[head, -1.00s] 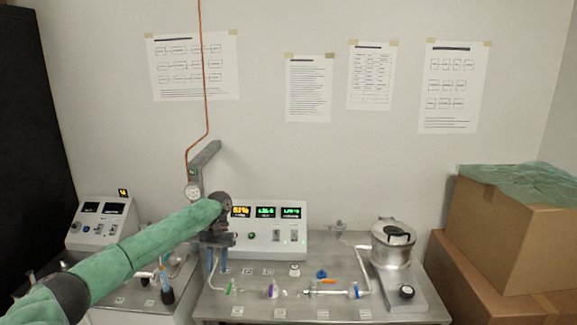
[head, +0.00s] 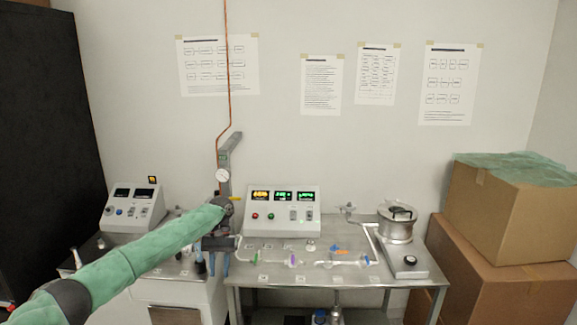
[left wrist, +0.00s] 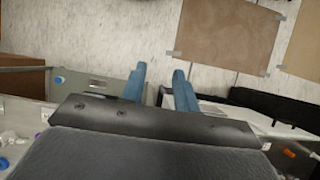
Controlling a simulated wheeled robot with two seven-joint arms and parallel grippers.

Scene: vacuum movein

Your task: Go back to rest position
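My left arm, in a green sleeve, comes in from the left in the head view. My left gripper (head: 217,267) points down at the left end of the metal bench, by the gap beside the white cabinet. In the left wrist view its two blue fingers (left wrist: 158,76) are apart with nothing between them, above the pale floor. My right gripper is in neither view.
The metal bench (head: 300,278) carries a control box (head: 282,212) with lit displays, glass tubing with coloured valves, and a metal pot (head: 396,224). A white cabinet (head: 185,295) with a second console (head: 133,208) stands left. Cardboard boxes (head: 500,215) stand right.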

